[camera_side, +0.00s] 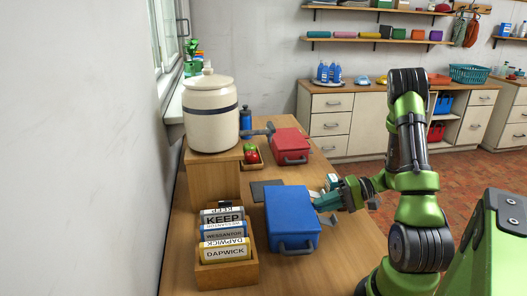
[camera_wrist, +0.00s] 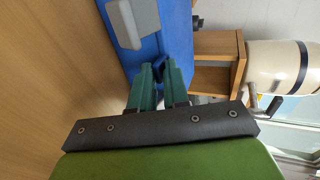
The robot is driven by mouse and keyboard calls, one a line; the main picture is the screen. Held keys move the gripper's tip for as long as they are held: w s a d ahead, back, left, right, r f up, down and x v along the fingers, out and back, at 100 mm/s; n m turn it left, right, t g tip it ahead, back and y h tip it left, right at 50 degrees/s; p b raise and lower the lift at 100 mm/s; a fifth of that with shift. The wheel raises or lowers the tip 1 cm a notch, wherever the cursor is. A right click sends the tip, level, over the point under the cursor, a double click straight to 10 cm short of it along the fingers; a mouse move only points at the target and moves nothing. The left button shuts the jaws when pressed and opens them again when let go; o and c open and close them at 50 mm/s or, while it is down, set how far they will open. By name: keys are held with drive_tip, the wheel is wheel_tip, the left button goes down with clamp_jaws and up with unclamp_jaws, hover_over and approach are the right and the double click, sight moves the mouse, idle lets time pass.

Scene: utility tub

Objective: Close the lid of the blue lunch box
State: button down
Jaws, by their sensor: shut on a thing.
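My gripper (camera_side: 318,203) is at the box's right side. In the wrist view, the teal fingers of my gripper (camera_wrist: 160,70) are close together at the edge of the blue lunch box (camera_wrist: 172,30), shut on it. Which part of the edge is between the fingertips is hidden. A grey piece (camera_wrist: 133,22) shows on the blue surface.
A red lunch box (camera_side: 290,143) stands behind on the counter (camera_side: 255,281). A large cream jar (camera_side: 209,112) stands on a wooden block (camera_side: 211,180). A dark flat pad (camera_side: 265,190) lies behind the blue box.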

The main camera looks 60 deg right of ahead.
drive_tip(key=shift+a+f+g, duration=0.1)
drive_tip(key=shift+f+g, duration=0.2)
drive_tip(key=shift+f, duration=0.1)
drive_tip(key=c, duration=1.2)
unclamp_jaws()
drive_tip(key=shift+c, duration=0.2)
drive_tip(key=shift+s, duration=0.1)
drive_tip(key=v, duration=1.6)
drive_tip(key=shift+s+d, duration=0.25)
drive_tip(key=shift+s, duration=0.05)
drive_tip(key=shift+r, duration=0.15)
